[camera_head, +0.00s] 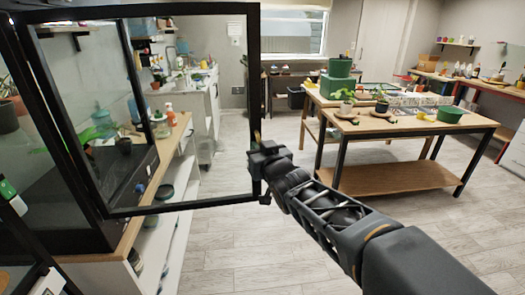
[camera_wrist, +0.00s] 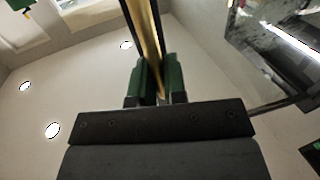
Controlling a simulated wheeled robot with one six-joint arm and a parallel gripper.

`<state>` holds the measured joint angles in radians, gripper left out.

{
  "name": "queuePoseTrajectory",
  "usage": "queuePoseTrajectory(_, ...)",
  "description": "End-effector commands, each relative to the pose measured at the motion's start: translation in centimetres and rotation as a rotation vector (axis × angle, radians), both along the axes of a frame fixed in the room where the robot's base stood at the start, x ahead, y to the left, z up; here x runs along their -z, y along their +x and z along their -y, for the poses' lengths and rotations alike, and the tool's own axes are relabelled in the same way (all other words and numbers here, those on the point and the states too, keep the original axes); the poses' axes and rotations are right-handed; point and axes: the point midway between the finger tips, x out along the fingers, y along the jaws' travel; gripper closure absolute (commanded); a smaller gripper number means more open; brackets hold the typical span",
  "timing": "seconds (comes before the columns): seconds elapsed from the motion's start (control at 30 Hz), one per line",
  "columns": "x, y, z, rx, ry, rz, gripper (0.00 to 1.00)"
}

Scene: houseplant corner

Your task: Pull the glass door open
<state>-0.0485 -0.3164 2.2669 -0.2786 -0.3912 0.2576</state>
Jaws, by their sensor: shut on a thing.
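The glass door (camera_head: 253,70), a clear pane in a black frame, stands swung open from the dark cabinet (camera_head: 70,225) at the left in the head view. My gripper (camera_head: 258,145) is at the door's right upright, away from the cabinet. In the wrist view, my gripper (camera_wrist: 157,82) has its green fingers shut on a long brass-coloured handle (camera_wrist: 146,35) that runs up between them. In the head view the fingers and most of the handle are hidden or too small to make out.
A white-sided shelf (camera_head: 160,235) with bottles is under the cabinet. The floor (camera_head: 260,245) in front is clear.

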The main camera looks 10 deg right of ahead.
Motion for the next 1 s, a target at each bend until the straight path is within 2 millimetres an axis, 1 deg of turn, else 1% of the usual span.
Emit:
queuePoseTrajectory(0.03,-0.16,-0.16,-0.34,-0.008,-0.002,0.007,1.0)
queuePoseTrajectory(0.53,-0.31,-0.36,-0.4,-0.008,-0.003,0.009,1.0)
queuePoseTrajectory(0.57,-0.31,-0.37,-0.41,-0.008,-0.003,0.009,0.87)
queuePoseTrajectory(0.8,-0.19,-0.35,-0.35,-0.006,-0.002,0.005,0.64)
queuePoseTrajectory(1.0,-0.12,-0.35,-0.33,-0.005,-0.002,0.003,0.64)
